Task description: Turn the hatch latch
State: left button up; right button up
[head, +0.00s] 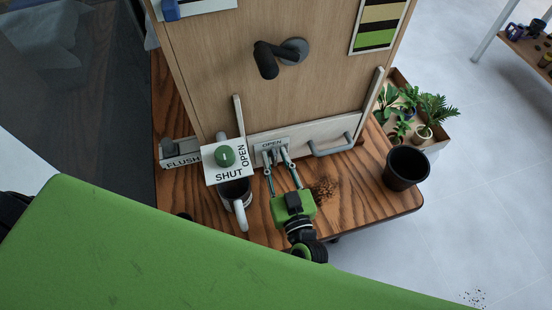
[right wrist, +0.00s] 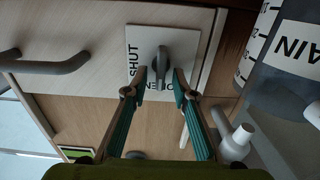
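The hatch latch is a grey lever (right wrist: 162,66) on a white square plate (right wrist: 138,32) marked SHUT on one side and OPEN on another. The lever lies in line with the OPEN label, which my fingers partly cover. In the head view the OPEN edge of the plate (head: 272,144) shows on the low white hatch panel (head: 335,131). My right gripper (head: 275,161) is at the plate. In the right wrist view its fingertips (right wrist: 162,80) stand on either side of the lever, with gaps, so it looks open. My left gripper is not in view.
A second plate with a green knob (head: 225,155), marked SHUT and OPEN, stands left of my gripper above a pitcher (head: 238,200). A FLUSH block (head: 182,161) is farther left. A grey bar handle (head: 333,148) and a black pot (head: 405,169) are to the right.

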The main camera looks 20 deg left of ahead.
grip_shut()
jog(key=shift+m, duration=0.3)
jog(key=m+b, duration=0.1)
jog(key=m, duration=0.3)
jog(key=m+b, duration=0.1)
jog(key=m, duration=0.3)
jog(key=d+f+m+b, duration=0.1)
jog(key=m, duration=0.3)
jog(key=shift+w+m, duration=0.35)
jog(key=shift+m, duration=0.05)
jog(key=shift+f+m+b, duration=0.15)
jog(key=shift+m+b, duration=0.35)
jog(key=shift+m, duration=0.6)
jog(key=shift+f+m+b, duration=0.1)
jog(key=shift+m+b, duration=0.35)
jog(key=shift+m, duration=0.65)
jog(key=shift+o, duration=0.4)
grip_release()
